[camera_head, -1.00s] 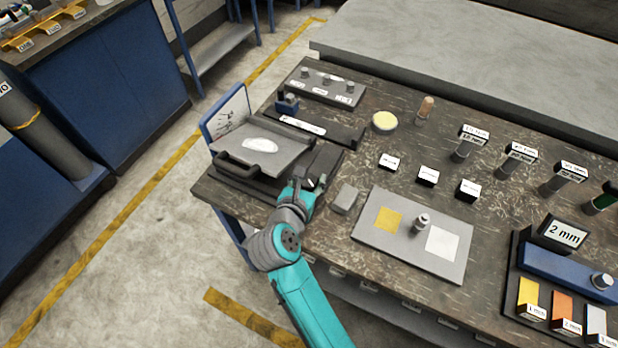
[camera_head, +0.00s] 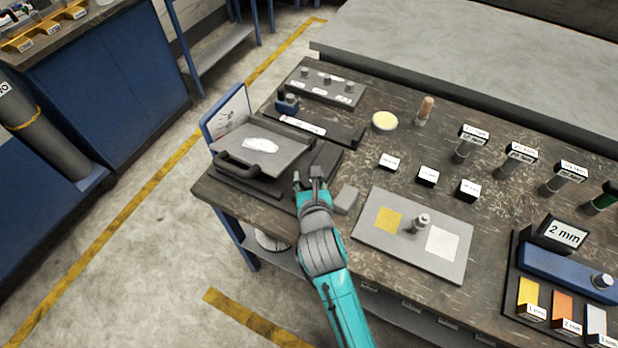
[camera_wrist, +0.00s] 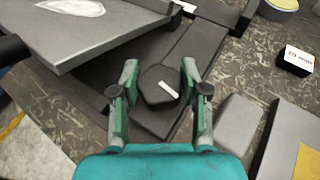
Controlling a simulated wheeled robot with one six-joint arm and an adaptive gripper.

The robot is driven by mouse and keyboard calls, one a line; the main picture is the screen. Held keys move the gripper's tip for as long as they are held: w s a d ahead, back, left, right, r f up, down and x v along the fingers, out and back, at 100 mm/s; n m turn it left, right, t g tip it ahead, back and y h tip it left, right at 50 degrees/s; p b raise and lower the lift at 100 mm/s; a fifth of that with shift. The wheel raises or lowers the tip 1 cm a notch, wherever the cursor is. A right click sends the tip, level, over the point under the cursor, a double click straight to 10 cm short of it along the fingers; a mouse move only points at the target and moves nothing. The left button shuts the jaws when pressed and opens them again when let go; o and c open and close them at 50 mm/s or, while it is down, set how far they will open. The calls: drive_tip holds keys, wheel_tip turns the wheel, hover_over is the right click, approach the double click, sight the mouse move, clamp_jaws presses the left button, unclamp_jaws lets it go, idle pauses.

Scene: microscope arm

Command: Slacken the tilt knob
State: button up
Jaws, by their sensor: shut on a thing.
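The tilt knob (camera_wrist: 156,92) is a dark, many-sided knob with a small white mark on its top, seen in the wrist view. It sits beside the tilting grey plate (camera_wrist: 100,32), on a dark base. My gripper (camera_wrist: 160,72) is shut on the knob, with one green-padded finger on each side. In the head view my gripper (camera_head: 310,182) is at the front of the dark base, right of the grey plate (camera_head: 262,150). There the knob is mostly hidden by the fingers.
A small grey block (camera_head: 346,198) stands close to the right of my gripper. Farther right is a flat grey plate (camera_head: 440,262) with yellow and white squares. A panel with a drawn scale (camera_head: 228,115) stands behind the tilting plate's left side.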

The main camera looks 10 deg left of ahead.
idle(0.4)
drive_tip(key=o, duration=1.2)
drive_tip(key=shift+c, duration=0.2)
drive_tip(key=v, duration=1.2)
drive_tip(key=shift+d+f, duration=0.1)
drive_tip(key=shift+d, duration=0.05)
